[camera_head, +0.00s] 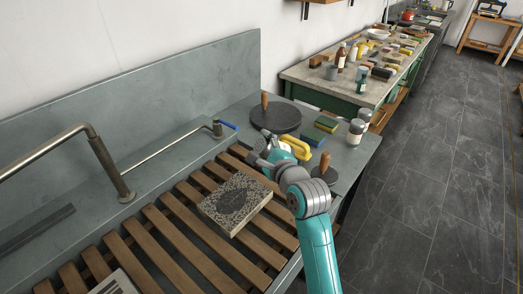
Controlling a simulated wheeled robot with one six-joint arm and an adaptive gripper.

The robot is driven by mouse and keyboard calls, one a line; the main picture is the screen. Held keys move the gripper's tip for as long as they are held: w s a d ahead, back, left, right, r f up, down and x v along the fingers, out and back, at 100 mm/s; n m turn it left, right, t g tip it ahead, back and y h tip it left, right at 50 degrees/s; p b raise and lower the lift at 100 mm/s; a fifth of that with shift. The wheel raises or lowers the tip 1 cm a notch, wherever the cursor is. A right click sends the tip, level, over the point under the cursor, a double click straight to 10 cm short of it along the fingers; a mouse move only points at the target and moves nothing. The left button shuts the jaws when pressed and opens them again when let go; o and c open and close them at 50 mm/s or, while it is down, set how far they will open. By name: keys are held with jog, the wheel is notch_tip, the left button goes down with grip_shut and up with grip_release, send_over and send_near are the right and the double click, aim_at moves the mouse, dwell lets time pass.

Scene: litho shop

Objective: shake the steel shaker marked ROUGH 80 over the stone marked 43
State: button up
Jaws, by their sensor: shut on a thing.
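My gripper (262,153) is at the far end of my teal and grey arm, over the right part of the slatted sink, just beyond a stone. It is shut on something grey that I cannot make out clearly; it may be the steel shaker. A stone (236,203) with a dark ornamental drawing lies flat on the wooden slats, nearer than my gripper. A second pale stone (118,284) is cut off at the bottom left. I cannot read a number on either stone. Two pale shakers or jars with dark tops (354,131) stand on the right ledge, their labels too small to read.
A metal tap (110,168) rises at the left.

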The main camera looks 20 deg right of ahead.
jog(key=d+r+m, duration=0.2)
jog(key=m, duration=0.1)
jog(key=shift+w+d+r+m+y, duration=0.15)
jog(key=shift+d+r+m+y, duration=0.1)
jog(key=shift+r+m+y, duration=0.05)
jog(key=d+m, duration=0.1)
jog(key=d+r+m, duration=0.1)
jog(key=m, duration=0.1)
jog(key=d+m, duration=0.1)
jog(key=shift+w+d+r+t+y, duration=0.15)
jog(key=shift+d+r+t+y, duration=0.15)
jog(key=shift+d+t+y, duration=0.1)
jog(key=shift+w+d+r+m, duration=0.1)
jog(key=shift+d+r+m, duration=0.15)
jog(key=shift+d+m, duration=0.85)
jog(key=shift+a, duration=0.1)
